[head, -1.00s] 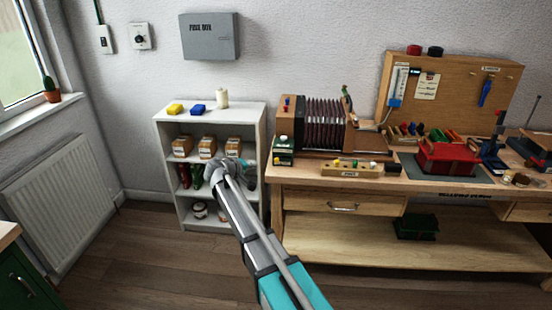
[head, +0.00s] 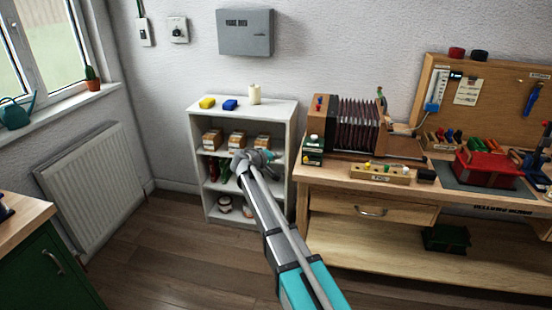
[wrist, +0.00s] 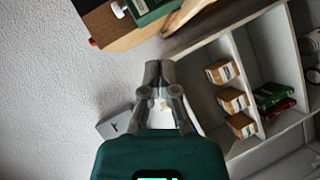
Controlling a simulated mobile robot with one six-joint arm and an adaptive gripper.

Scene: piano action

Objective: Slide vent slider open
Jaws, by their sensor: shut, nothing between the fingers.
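I cannot make out a vent slider in either view. A window (head: 52,50) with white frames is at the upper left of the head view; its top is cut off. My gripper (wrist: 160,68) is shut and empty in the wrist view, with its fingertips together. In the head view the end of my arm shows in front of the white shelf unit, well to the right of the window and apart from it.
A watering can (head: 16,113) and a cactus (head: 93,78) stand on the windowsill, above a radiator (head: 92,178). A green cabinet (head: 50,262) is at lower left. The white shelf (head: 205,111) and workbench (head: 345,184) stand along the wall. Wooden floor (head: 165,240) is clear.

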